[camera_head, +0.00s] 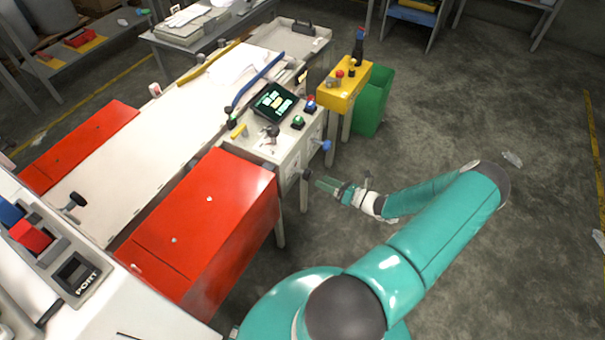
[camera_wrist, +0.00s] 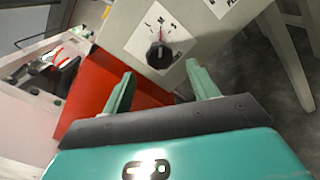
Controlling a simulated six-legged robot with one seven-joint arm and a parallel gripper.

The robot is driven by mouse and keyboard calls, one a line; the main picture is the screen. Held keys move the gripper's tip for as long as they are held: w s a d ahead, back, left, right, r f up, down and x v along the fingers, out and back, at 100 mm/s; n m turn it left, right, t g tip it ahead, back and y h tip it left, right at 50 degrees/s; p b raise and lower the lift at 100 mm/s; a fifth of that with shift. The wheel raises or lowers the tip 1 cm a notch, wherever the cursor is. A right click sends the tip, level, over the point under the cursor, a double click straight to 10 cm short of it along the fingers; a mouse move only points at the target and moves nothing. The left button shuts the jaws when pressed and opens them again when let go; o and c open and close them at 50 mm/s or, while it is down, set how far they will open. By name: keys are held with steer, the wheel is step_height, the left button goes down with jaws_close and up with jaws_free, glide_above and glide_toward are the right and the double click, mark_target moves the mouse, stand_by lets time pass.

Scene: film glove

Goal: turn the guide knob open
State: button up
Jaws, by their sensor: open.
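A black round knob (camera_wrist: 158,55) sits on a white square label with dial marks, on the grey face of the machine in the wrist view. A thin red line shows just above the knob, near the middle marks. In the head view a black knob (camera_head: 306,175) sticks out of the cabinet's front side. My gripper (camera_wrist: 160,76) is open, its two green fingers apart, with the knob just beyond and between the fingertips. It looks empty and not touching the knob. In the head view my gripper (camera_head: 324,184) is just right of that knob.
A blue knob (camera_head: 326,146) sits on the same cabinet, close behind my gripper. A red cover (camera_head: 215,215) lies to the left, and it shows in the wrist view too. A yellow button box (camera_head: 344,88) and green bin (camera_head: 374,100) stand behind. The floor at right is open.

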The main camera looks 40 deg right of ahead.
mark_target(311, 176)
steer(key=x, duration=0.9)
steer(key=c, duration=1)
